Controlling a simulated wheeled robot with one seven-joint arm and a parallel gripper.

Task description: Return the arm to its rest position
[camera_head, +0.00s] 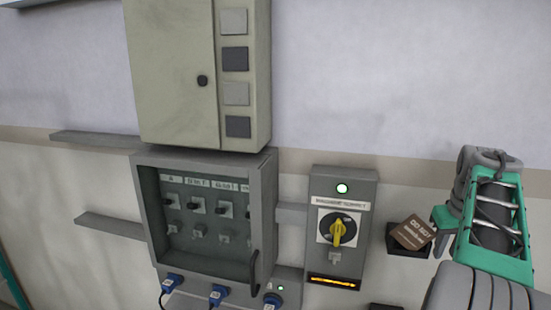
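My arm comes in from the lower right of the head view. Its grey and teal end shows there, with a teal part of my gripper (443,222) pointing left. A brown tag (410,236) with pale lettering that seems to begin "DO NO" sits tilted just left of this part. The tag overlaps a small dark holder (394,246) on the wall. I cannot tell whether the tag is in the holder or touches my gripper. The fingertips are not clearly visible, so their opening is unclear.
A grey switch box (351,187) with a yellow rotary knob (338,233) and lit green lamp is left of the arm. Further left are a glass-fronted breaker cabinet (204,160), blue plugs (218,294) below, and a beige cabinet (170,80) above. The upper right wall is bare.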

